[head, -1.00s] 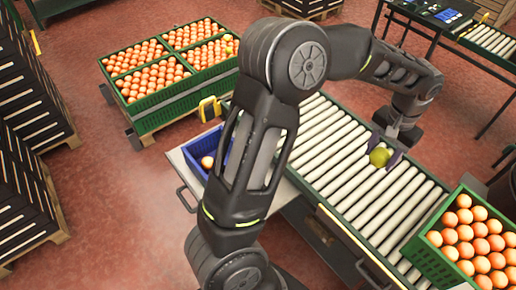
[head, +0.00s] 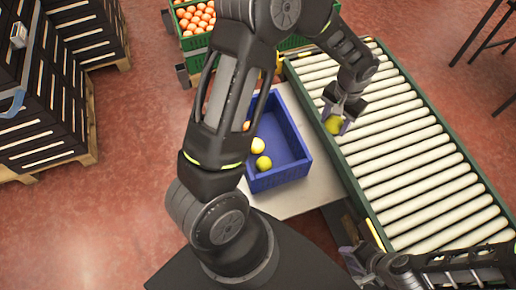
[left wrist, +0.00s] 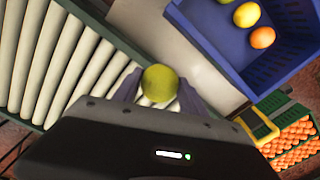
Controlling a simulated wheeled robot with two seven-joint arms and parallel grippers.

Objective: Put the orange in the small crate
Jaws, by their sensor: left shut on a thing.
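A yellow-green orange (head: 333,125) is between the fingers of my left gripper (head: 338,115), over the left side of the roller conveyor. In the left wrist view the orange (left wrist: 160,84) sits between both fingertips of the left gripper (left wrist: 159,92). The small crate is the blue one (head: 301,143), on a pale surface left of the conveyor, apart from the held orange. Inside are a few fruits, one yellow-green (head: 263,162); my left arm hides part of it. It also shows at upper right in the left wrist view (left wrist: 212,45). My right gripper (head: 358,260) is low, near the conveyor's lower end.
The roller conveyor (head: 405,145) with green side rails looks clear of fruit. A green crate of oranges (head: 195,42) stands behind my left arm. Stacked dark crates (head: 85,60) stand at the left. The pale surface (head: 310,190) is bare in front of the blue crate.

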